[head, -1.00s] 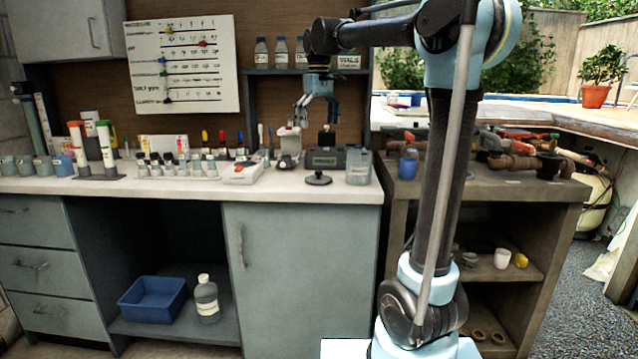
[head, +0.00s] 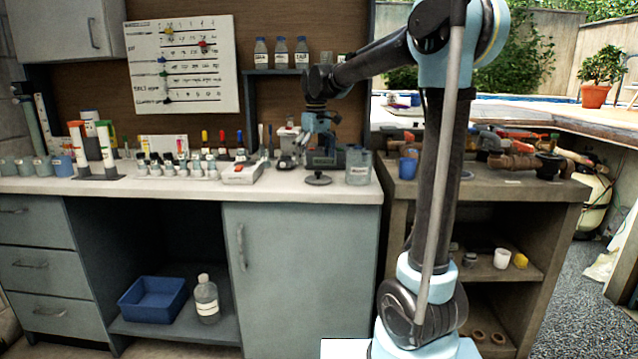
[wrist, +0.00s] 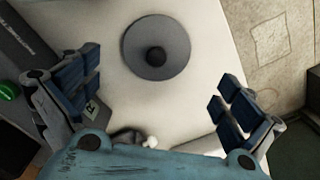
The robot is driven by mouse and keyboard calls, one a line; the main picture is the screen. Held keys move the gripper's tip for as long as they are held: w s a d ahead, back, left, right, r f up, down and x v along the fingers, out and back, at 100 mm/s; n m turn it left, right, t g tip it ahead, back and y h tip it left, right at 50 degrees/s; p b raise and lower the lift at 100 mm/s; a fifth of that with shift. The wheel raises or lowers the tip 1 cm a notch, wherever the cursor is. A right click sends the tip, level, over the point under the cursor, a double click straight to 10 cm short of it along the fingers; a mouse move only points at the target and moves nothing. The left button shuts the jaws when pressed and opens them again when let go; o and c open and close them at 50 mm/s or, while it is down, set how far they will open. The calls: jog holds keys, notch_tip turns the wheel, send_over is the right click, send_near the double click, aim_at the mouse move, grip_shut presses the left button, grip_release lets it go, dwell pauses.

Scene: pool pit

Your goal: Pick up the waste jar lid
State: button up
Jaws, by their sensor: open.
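The waste jar lid (head: 318,179) is a dark grey round disc with a black knob in its middle. It lies flat near the counter's front edge, and the wrist view shows it from above (wrist: 148,60). My gripper (head: 319,150) hangs just above and behind the lid in the head view. In the wrist view its two blue-padded fingers (wrist: 156,84) are spread wide, with nothing between them and the lid beyond their tips. A translucent grey jar (head: 358,168) stands on the counter to the right of the lid.
A dark box (head: 295,172) sits behind my gripper. A white case (head: 242,173) and several small bottles (head: 190,168) stand to the left. The pale counter (head: 150,195) has bare room along its front edge. A dark shelf (head: 275,71) with bottles is above.

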aim_at(319, 172)
jog(key=shift+w+d+f, duration=0.1)
jog(key=shift+d+f, duration=0.1)
jog(key=shift+f, duration=1.15)
jog(key=shift+d+f, duration=0.15)
jog(key=shift+f, duration=1.2)
jog(key=c, duration=1.5)
